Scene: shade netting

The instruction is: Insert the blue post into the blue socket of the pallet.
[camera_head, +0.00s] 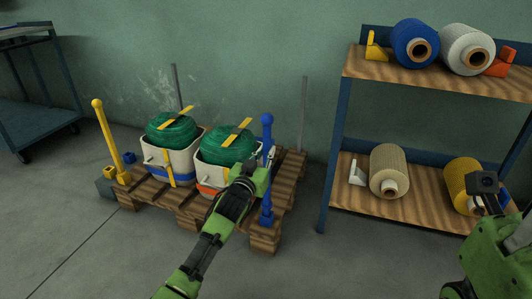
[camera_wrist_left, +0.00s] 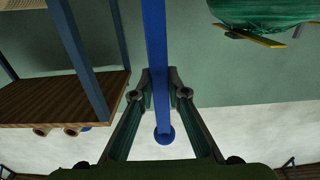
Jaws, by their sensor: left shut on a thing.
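The blue post (camera_head: 267,135) is upright at the right side of the wooden pallet (camera_head: 263,238), with its ball end up. My left gripper (camera_head: 268,166) is shut on the post partway along its length. In the left wrist view the blue post (camera_wrist_left: 154,45) runs between the fingers of my left gripper (camera_wrist_left: 160,85). A blue piece (camera_head: 266,216) shows at the post's foot near the pallet's front right corner; I cannot tell whether the post is inside a socket there. My right gripper (camera_head: 486,190) is at the far right; its fingers are unclear.
Two white tubs (camera_head: 168,165) with green netting stand on the pallet beside the post. A shelf (camera_head: 331,150) with yarn cones stands right. A blue cart (camera_head: 35,80) is far left.

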